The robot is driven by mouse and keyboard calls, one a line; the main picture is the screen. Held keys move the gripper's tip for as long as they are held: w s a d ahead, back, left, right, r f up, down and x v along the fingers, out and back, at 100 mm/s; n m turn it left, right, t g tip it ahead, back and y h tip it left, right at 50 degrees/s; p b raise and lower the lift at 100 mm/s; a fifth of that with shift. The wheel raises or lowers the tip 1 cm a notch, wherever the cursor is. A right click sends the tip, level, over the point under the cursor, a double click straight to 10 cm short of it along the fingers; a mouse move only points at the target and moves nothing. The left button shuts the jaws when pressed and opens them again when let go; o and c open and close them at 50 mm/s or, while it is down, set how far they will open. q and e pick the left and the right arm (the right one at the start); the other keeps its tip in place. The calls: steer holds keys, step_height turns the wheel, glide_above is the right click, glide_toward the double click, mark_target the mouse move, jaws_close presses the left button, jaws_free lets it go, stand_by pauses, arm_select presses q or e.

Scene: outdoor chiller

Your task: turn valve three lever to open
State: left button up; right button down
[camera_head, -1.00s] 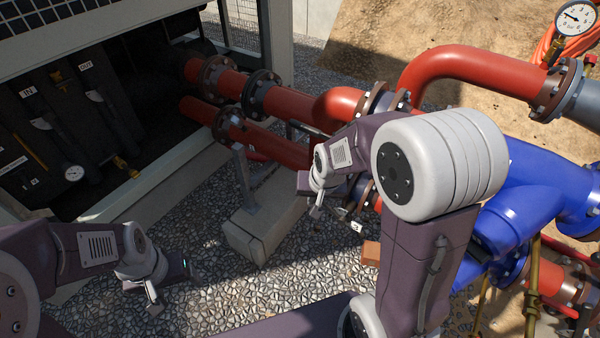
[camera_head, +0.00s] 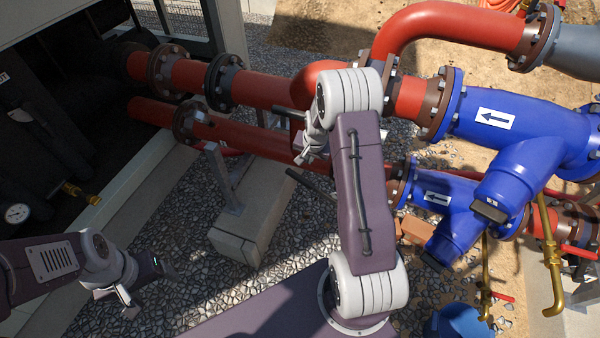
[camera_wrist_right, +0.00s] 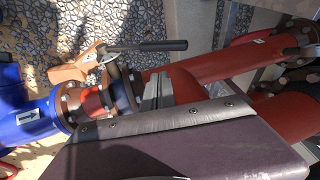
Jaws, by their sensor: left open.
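A black lever handle (camera_wrist_right: 163,46) shows in the right wrist view, lying crosswise over gravel beside a brown-flanged valve (camera_wrist_right: 122,88) on the red pipe. In the head view a dark handle (camera_head: 316,188) slants just below my right gripper (camera_head: 308,156), near the lower red pipe. Another dark handle (camera_head: 290,113) lies behind my right wrist. I cannot read which valve is number three. My right gripper is apart from the wrist-view handle, and its jaw opening is unclear. My left gripper (camera_head: 122,298) is open and empty, low over the gravel at left.
Blue pipe fittings (camera_head: 500,120) with arrow labels stand at right. Red pipes (camera_head: 265,92) run left into the dark chiller housing. A concrete block (camera_head: 248,225) with a metal support stands between my arms. Brass pipes (camera_head: 551,260) stand at lower right. Gravel lies open between.

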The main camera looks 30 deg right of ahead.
steer(key=b, duration=0.2)
glide_toward(300, 175)
steer(key=x, duration=0.5)
steer(key=shift+d+f, duration=0.2)
steer(key=shift+d, duration=0.1)
steer(key=shift+w+a+f, duration=0.15)
steer(key=shift+w+f, duration=0.1)
steer(key=shift+f, duration=0.1)
steer(key=w+a+f+b, duration=0.1)
steer(key=w+f+b, duration=0.1)
steer(key=f+b, duration=0.3)
steer(key=w+a+f+b, duration=0.2)
steer(key=f+b, duration=0.3)
steer(key=f, duration=0.1)
steer(key=shift+a+b, duration=0.3)
steer(key=shift+a, duration=0.05)
